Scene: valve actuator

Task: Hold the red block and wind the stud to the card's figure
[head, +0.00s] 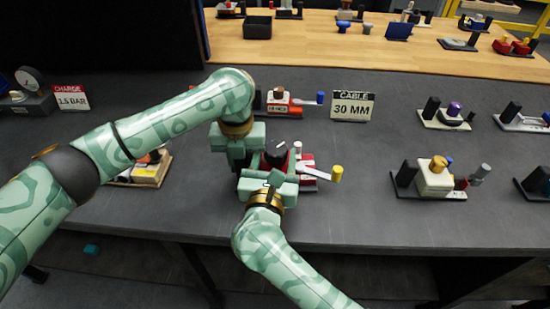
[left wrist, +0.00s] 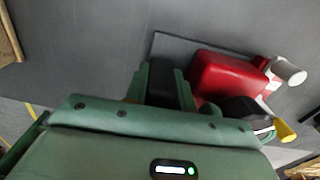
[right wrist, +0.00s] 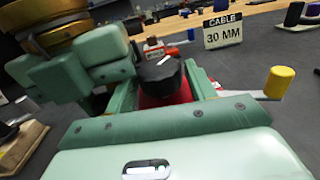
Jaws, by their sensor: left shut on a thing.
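The red block (head: 307,160) sits on a dark base near the table's front edge, partly hidden by my grippers. It also shows in the left wrist view (left wrist: 225,75). A black cap with a white line (right wrist: 160,72) is on top, with a white cylinder (left wrist: 290,70) and a lever with a yellow knob (head: 337,173) beside it. My left gripper (head: 248,155) is shut on a black upright (left wrist: 161,82) left of the red block. My right gripper (right wrist: 168,85) is open, fingers on either side of the black cap; contact cannot be told. The card (head: 352,106) reads "CABLE 30 MM".
An orange-and-white device (head: 280,103) stands behind. A white device (head: 435,180) stands right, and another device (head: 148,170) left behind my left arm. A "CHARGE 1.5 BAR" card (head: 70,98) and gauge are far left. Grey table between the red and white devices is clear.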

